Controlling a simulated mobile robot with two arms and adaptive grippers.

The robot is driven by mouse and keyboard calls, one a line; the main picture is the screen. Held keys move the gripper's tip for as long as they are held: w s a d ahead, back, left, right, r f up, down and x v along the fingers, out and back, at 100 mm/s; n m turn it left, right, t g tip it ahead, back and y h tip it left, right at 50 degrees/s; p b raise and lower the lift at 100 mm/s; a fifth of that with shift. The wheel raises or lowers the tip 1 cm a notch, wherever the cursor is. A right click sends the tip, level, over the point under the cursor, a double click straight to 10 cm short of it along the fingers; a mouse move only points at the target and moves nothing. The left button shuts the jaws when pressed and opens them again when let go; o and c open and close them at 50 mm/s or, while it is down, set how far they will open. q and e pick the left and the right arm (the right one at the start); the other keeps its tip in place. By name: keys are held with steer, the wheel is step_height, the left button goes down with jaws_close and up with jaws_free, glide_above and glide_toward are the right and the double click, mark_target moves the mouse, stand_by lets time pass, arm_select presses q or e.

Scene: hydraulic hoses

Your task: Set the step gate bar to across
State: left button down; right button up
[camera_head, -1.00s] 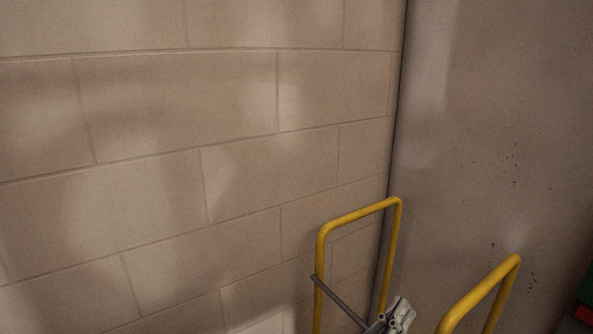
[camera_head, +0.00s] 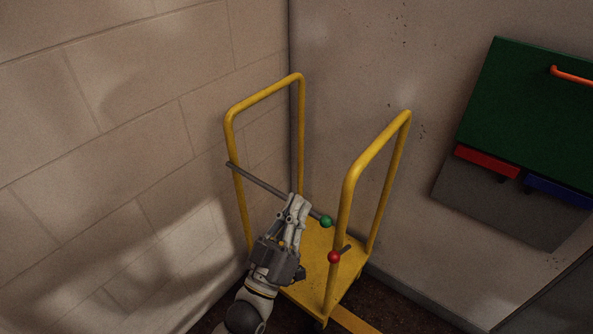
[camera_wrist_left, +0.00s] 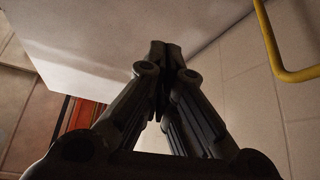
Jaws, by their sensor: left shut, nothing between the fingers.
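The step gate bar (camera_head: 262,184) is a thin grey rod. It runs from the near post of the left yellow rail toward the right rail and slopes down to the right in the head view. A green ball (camera_head: 326,221) shows at its right end, close to the right rail's near post. My left gripper (camera_head: 298,203) is shut and empty. Its fingers overlap the bar near the green ball and hide part of it; I cannot tell whether they touch. The shut fingers also show in the left wrist view (camera_wrist_left: 167,52). My right gripper is out of view.
The yellow cart-like step has a left rail (camera_head: 232,125), a right rail (camera_head: 381,143) and a yellow deck (camera_head: 312,270). A red ball (camera_head: 334,257) with a grey stub sits at the right near post. Walls stand close behind and left. A green panel (camera_head: 530,105) hangs right.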

arm_select(q)
steer(key=v, duration=0.5)
stand_by(0.4)
steer(key=w+a+f+g+y+p, duration=0.1)
steer(key=a+f+g+y, duration=0.1)
steer(key=f, duration=0.7)
steer(key=a+f+g+y, duration=0.1)
steer(key=f+g+y, duration=0.15)
steer(key=f, duration=0.75)
steer(key=s+a+f+g+y+p, duration=0.1)
steer(key=s+a+f+g, duration=0.15)
steer(key=f, duration=0.65)
steer(key=s+a+f+g+y, duration=0.2)
steer(key=s+a+f, duration=0.15)
steer(key=f, duration=0.45)
steer(key=s+a+f+g+y+p, duration=0.15)
steer(key=s+a+f+g, duration=0.45)
steer(key=s+f, duration=0.7)
steer(key=s+a+f+g+y, duration=0.1)
steer(key=s+a+f+g, duration=0.1)
steer(key=s, duration=0.7)
steer(key=s+a+f+g+y, duration=0.1)
steer(key=s+a+f+g, duration=0.2)
steer(key=s, duration=0.7)
steer(key=shift+s+a+f+m+p, duration=0.15)
steer(key=shift+a+f+m+p, duration=0.2)
steer(key=shift+a+f, duration=0.4)
